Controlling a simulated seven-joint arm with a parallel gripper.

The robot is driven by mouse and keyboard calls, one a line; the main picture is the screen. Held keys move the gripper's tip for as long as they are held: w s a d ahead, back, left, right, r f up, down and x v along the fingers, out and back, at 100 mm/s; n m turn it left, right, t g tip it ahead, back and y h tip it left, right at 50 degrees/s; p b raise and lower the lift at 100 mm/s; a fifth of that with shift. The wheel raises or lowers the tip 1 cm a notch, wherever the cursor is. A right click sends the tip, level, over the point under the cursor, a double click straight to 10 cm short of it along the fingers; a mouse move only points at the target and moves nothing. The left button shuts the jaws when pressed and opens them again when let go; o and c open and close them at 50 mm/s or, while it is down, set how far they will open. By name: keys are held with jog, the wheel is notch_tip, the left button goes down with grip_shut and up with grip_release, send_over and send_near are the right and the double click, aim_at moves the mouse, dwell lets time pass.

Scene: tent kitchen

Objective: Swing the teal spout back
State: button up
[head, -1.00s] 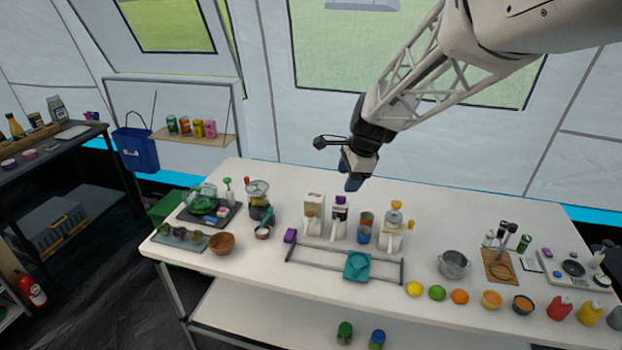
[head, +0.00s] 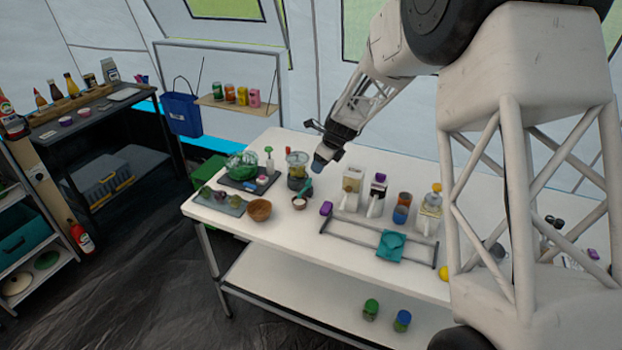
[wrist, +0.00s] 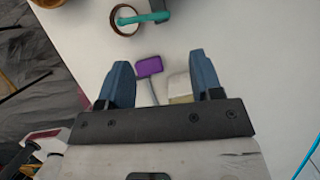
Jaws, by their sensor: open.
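The teal spout (head: 306,188) sticks out low from the front right of a clear jar-like dispenser (head: 297,170) on the white table. It ends over a small brown cup (head: 299,203) with pale contents. In the wrist view the teal spout (wrist: 140,18) lies across the cup's rim at the top, ahead of my fingers. My gripper (head: 318,163) hangs above the table, just right of the dispenser in the head view. In the wrist view its two blue fingers (wrist: 157,65) are apart with nothing held. A purple block (wrist: 148,67) shows below, between them.
Two white dispensers (head: 353,186) stand right of my gripper. A low grey rail (head: 360,243) with a teal square piece (head: 390,246) lies in front. A wooden bowl (head: 260,210) and a green-filled bowl (head: 242,165) are left.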

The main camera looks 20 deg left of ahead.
aim_at(310, 180)
jog(key=shift+w+a+f, duration=0.1)
jog(key=shift+a+f, duration=0.35)
jog(key=shift+a, duration=0.2)
jog(key=shift+f, duration=0.15)
jog(key=shift+x, duration=3.75)
grip_shut()
